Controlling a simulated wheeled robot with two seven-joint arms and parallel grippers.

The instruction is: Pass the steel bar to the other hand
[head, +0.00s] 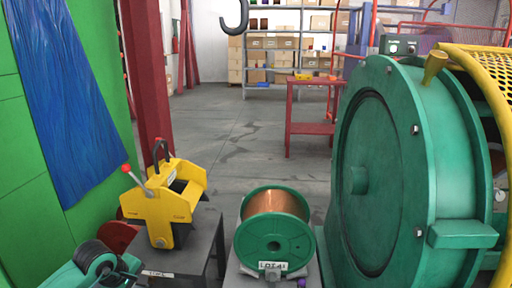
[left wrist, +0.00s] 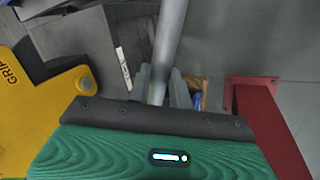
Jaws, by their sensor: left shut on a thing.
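The steel bar (left wrist: 168,45) is a plain grey rod in the left wrist view. It runs from the top edge down between the fingers of my left gripper (left wrist: 158,84). The gripper is shut on the bar, with one grey finger on each side. The bar's upper end lies outside the picture and its lower end is hidden behind the dark edge of the gripper body. I cannot make out the bar or the left gripper in the head view. My right gripper is in neither view.
A yellow device (head: 165,205) with a red-knobbed lever stands on a dark table at left. A copper-wound green spool (head: 275,245) sits at bottom centre. The large green drum machine (head: 385,170) fills the right. A red column (head: 148,75) rises behind. The middle floor is clear.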

